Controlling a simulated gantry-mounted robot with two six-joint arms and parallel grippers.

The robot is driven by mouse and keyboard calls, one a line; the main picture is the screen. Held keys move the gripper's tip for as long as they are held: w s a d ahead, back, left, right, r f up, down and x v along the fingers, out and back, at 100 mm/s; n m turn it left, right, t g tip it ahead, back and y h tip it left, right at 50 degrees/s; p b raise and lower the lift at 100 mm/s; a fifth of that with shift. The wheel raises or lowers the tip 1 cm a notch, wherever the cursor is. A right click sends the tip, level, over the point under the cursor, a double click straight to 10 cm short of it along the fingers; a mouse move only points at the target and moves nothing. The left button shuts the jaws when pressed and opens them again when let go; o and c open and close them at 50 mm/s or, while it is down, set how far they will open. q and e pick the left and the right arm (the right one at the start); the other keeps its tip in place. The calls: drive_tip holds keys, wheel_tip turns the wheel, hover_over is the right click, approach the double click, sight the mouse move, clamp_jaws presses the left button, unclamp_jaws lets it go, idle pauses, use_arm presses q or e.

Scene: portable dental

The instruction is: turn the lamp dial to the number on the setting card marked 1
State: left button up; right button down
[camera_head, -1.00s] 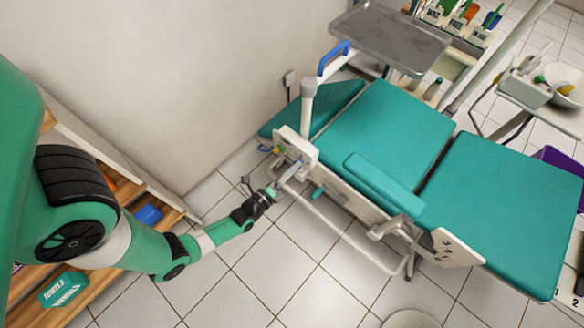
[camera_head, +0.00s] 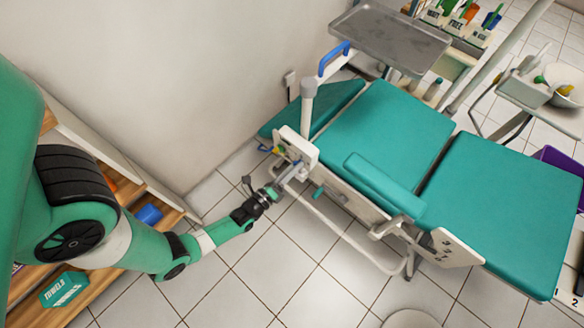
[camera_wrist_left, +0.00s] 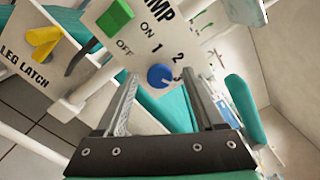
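The lamp dial (camera_wrist_left: 160,76) is a blue round knob on the white lamp panel (camera_wrist_left: 150,45), next to printed numbers 1 and 2. My left gripper (camera_wrist_left: 162,84) is open, with one finger on either side of the dial; I cannot tell whether they touch it. In the head view my left gripper (camera_head: 290,174) is at the panel on the near left end of the green chair. My right gripper is not in view. Marks 1 and 2 show on a white surface (camera_head: 566,291) at the lower right; a setting number cannot be read there.
A green switch (camera_wrist_left: 115,18) with ON and OFF is on the same panel. A yellow leg latch handle (camera_wrist_left: 44,40) is beside it. The green chair (camera_head: 380,135) lies to the right, with a metal tray (camera_head: 390,37) behind. Tiled floor in front is mostly clear.

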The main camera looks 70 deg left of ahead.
use_arm(q)
drive_tip(key=p+v, duration=0.2)
drive_tip(key=v, duration=0.9)
drive_tip(key=shift+s+d+p, duration=0.2)
drive_tip(key=shift+s+p, duration=0.05)
drive_tip(key=shift+p, duration=0.1)
